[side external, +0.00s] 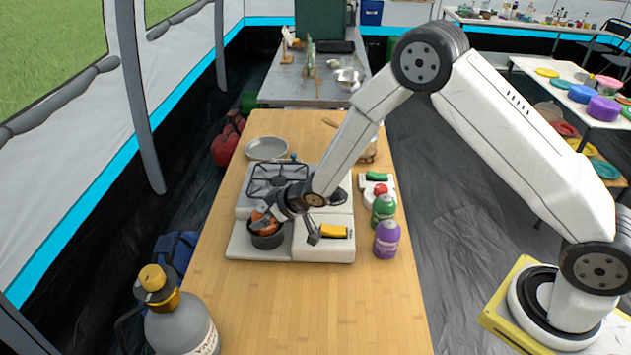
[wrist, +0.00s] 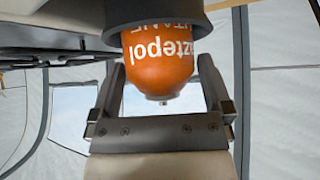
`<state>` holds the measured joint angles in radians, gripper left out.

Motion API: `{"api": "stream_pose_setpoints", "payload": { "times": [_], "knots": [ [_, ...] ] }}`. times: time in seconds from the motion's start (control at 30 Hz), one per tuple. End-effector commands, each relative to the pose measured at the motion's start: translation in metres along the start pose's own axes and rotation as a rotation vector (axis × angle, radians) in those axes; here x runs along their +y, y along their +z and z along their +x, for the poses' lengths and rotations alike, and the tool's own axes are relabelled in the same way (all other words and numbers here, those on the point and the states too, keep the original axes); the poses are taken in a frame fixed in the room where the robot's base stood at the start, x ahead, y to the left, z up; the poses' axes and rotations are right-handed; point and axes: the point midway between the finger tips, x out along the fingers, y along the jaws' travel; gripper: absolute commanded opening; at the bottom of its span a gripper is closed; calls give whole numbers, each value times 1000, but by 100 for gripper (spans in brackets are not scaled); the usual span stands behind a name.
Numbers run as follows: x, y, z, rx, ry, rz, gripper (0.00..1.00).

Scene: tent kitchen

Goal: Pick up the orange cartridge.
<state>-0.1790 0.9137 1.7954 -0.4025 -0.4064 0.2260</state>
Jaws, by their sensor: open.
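The orange cartridge (side external: 257,216) stands in a dark round pot (side external: 267,240) at the front left of the camp stove (side external: 324,248), partly hidden by my gripper (side external: 271,217). In the wrist view the picture is upside down: the cartridge (wrist: 157,68) fills the middle, with white lettering and a small tip, and one end goes into the dark pot rim (wrist: 155,14). My gripper (wrist: 161,82) is open, with a finger on each side of the cartridge's rounded end. A gap shows between the cartridge and each finger.
A burner grate (side external: 277,178) lies behind the pot. Green (side external: 383,209) and purple (side external: 387,240) canisters stand right of the stove. A metal plate (side external: 267,148) lies at the back left, and a grey jug (side external: 178,318) is at the front left. The front of the wooden table (side external: 320,310) is clear.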

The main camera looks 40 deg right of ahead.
Motion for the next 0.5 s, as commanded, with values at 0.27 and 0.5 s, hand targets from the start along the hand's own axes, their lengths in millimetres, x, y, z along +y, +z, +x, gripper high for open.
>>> {"api": "stream_pose_setpoints", "payload": {
  "times": [0.27, 0.5],
  "knots": [
    [0, 0, 11, -1, 0, 0, 100],
    [0, 0, 11, 0, 0, 0, 100]
  ]
}}
